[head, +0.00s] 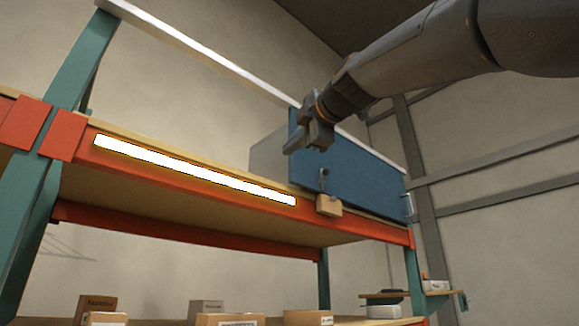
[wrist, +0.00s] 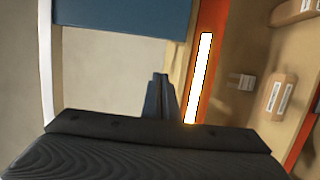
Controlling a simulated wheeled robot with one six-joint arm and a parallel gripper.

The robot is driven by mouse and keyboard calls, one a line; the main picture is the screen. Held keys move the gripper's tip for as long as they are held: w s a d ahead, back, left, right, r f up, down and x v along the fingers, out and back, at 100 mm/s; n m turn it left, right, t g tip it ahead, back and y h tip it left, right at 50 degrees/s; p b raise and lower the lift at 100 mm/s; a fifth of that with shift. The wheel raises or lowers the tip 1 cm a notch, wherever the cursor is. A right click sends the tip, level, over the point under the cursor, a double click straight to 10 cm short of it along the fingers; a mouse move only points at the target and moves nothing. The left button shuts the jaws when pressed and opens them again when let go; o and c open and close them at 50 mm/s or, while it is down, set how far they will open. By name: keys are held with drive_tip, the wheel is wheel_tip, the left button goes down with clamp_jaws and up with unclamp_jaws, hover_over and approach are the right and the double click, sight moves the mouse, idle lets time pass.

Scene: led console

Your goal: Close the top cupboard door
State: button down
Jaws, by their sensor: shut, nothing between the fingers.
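The top cupboard stands on the upper shelf in the head view, with a pale grey side (head: 268,156) and a blue door (head: 362,178). The door lies roughly along the shelf's front edge, with hinge-like hardware (head: 408,205) at its right end. It looks shut or nearly shut; I cannot tell whether a small gap remains. A small dark handle (head: 323,178) is low on its left part. My gripper (head: 303,143) is shut and empty, overlapping the door's upper left; contact is unclear. The wrist view shows its fingers (wrist: 160,96) below the blue panel (wrist: 122,16).
A wooden block (head: 328,205) is at the orange shelf edge below the handle. A lit strip (head: 195,170) runs along the beam to the left. Several cardboard boxes (head: 230,319) stand on the lower shelf. A teal upright (head: 45,170) is at the far left.

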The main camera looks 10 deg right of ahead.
sight(289, 164)
drive_tip(key=shift+w+d+p, duration=0.2)
drive_tip(key=shift+w+p, duration=2.45)
drive_tip(key=shift+w, duration=2.15)
drive_tip(key=shift+f, duration=0.1)
